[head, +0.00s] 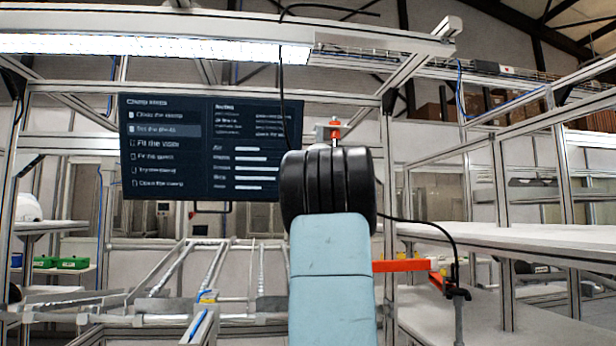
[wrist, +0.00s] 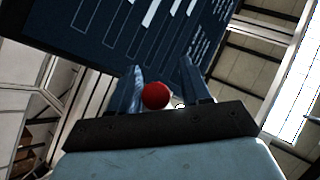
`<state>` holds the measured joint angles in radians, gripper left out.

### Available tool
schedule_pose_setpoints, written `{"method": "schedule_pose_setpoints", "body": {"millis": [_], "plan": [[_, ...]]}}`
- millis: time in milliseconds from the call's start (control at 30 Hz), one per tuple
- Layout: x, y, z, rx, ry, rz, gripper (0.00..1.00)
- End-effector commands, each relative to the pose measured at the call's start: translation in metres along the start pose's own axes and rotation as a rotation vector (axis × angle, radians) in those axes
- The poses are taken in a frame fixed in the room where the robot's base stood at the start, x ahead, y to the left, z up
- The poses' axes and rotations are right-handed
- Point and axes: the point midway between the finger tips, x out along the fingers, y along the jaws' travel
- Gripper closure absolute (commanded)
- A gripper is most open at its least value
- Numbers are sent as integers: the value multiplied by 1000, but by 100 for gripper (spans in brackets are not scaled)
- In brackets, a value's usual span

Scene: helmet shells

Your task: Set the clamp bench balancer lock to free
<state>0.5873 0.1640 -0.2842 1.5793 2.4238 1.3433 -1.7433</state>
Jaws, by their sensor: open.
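In the wrist view, a round red knob (wrist: 156,96) shows between the two blue fingers of my gripper (wrist: 161,66). The fingers are open, and the knob appears closer to the left finger. I cannot tell whether it touches that finger. The pictures do not clearly show whether this knob belongs to the balancer lock or how the lock is set. In the head view, a small red-orange part on a grey block (head: 335,130) shows just above a black ribbed body. My pale blue arm link covers the centre, and my gripper is hidden in that view.
A dark screen (head: 203,147) hangs behind on the left. An orange bar (head: 414,266) sticks out on the right, near a dark clamp (head: 456,292) with a black cable. White shelves (head: 520,240) stand at right. Aluminium frame posts and a hanging cable surround the arm.

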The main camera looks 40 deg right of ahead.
Motion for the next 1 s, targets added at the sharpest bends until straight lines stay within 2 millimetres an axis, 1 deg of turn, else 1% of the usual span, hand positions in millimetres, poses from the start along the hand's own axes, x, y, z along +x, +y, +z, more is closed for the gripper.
{"method": "schedule_pose_setpoints", "body": {"millis": [167, 267, 600, 700, 800, 900, 1000], "plan": [[-11, 0, 0, 0, 0, 1, 52], [-26, 0, 0, 0, 0, 3, 52], [-93, 1, -1, -1, 0, 4, 52], [-110, 0, 0, -1, 0, 2, 52], [-124, 0, 0, -1, 0, 2, 52], [-133, 0, -1, -1, 0, 3, 52], [-138, 0, 0, -1, 0, 1, 52]]}}
